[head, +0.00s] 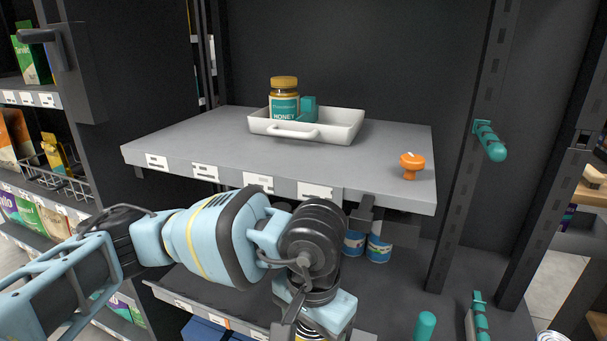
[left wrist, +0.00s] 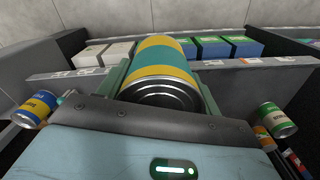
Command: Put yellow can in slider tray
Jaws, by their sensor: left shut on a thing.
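The yellow can (left wrist: 162,62), with a teal band and a silver end, is between the fingers of my left gripper (left wrist: 165,90) in the left wrist view. The gripper is shut on it. In the head view my left gripper (head: 312,318) is low at the bottom edge, below and in front of the upper shelf board. Only a small striped part of the can (head: 311,337) shows there. A white tray (head: 340,133) with a front handle sits on the upper board, holding a honey jar (head: 284,98) and a teal box (head: 309,105). My right gripper is not in view.
An orange knob-like object (head: 411,166) stands on the right of the grey upper board (head: 190,145). Blue-labelled cans (head: 378,248) stand under that board. Teal-handled pegs (head: 489,140) stick out at the right. The board is clear left of the tray.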

